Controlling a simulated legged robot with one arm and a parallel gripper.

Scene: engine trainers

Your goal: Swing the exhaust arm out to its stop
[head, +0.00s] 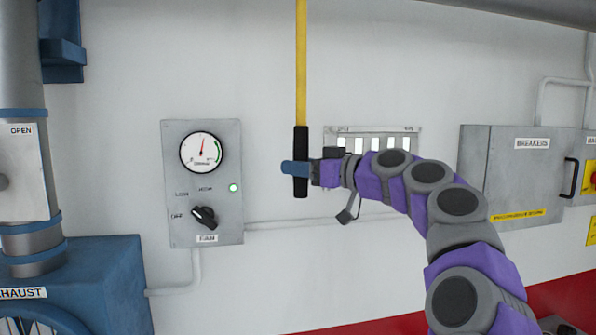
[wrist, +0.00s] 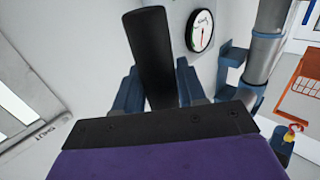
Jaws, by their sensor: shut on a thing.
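A yellow rod (head: 301,65) hangs down from beyond the top edge of the head view, and its lower end carries a black grip (head: 301,145). My gripper (head: 295,169) is shut on the black grip near its lower end. In the wrist view the black grip (wrist: 152,50) stands between the two blue fingers of my gripper (wrist: 156,85). The rod's upper end and whatever it joins are out of view, so the exhaust arm itself cannot be made out.
A fan panel (head: 180,145) with a gauge, a green light and a knob is on the wall left of the grip. A blue exhaust unit (head: 100,285) with a grey duct (head: 20,75) stands further left. A breaker box (head: 515,180) is at right. Open wall lies around the rod.

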